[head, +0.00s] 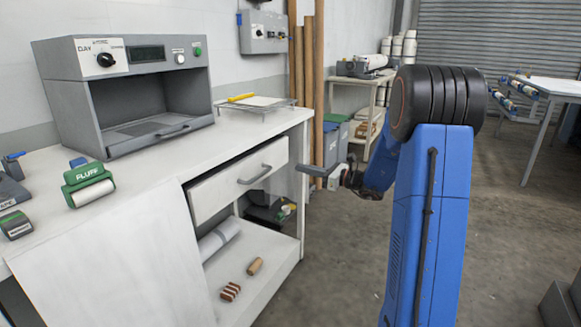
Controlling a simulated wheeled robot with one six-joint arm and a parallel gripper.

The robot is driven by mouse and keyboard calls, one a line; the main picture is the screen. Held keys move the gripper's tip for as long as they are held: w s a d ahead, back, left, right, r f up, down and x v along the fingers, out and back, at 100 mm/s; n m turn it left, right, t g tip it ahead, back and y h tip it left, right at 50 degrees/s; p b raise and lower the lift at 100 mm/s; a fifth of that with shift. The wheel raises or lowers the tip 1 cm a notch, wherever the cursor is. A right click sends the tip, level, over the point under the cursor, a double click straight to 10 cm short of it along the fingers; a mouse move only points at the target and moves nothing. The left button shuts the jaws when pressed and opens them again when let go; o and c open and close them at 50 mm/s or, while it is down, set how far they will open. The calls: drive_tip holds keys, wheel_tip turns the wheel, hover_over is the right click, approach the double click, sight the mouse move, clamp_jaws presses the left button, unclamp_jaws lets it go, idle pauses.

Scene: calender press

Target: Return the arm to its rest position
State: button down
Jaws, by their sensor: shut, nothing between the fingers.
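My blue arm with its black joint stands at the right of the head view. My gripper (318,171) points left from the arm, in front of the shelf gap beside the white bench. It is shut and empty. It is a little right of the pulled-out drawer (238,186), apart from its grey handle as far as I can see. Part of the wrist is hidden behind the arm's upper link.
The white bench (140,163) carries a grey box with dials (128,85), a green FLUFF roller (88,184) and a wire rack (256,106). Cardboard tubes (318,75) stand behind. Open floor (510,215) lies to the right.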

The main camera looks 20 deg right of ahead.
drive_tip(key=v, duration=0.7)
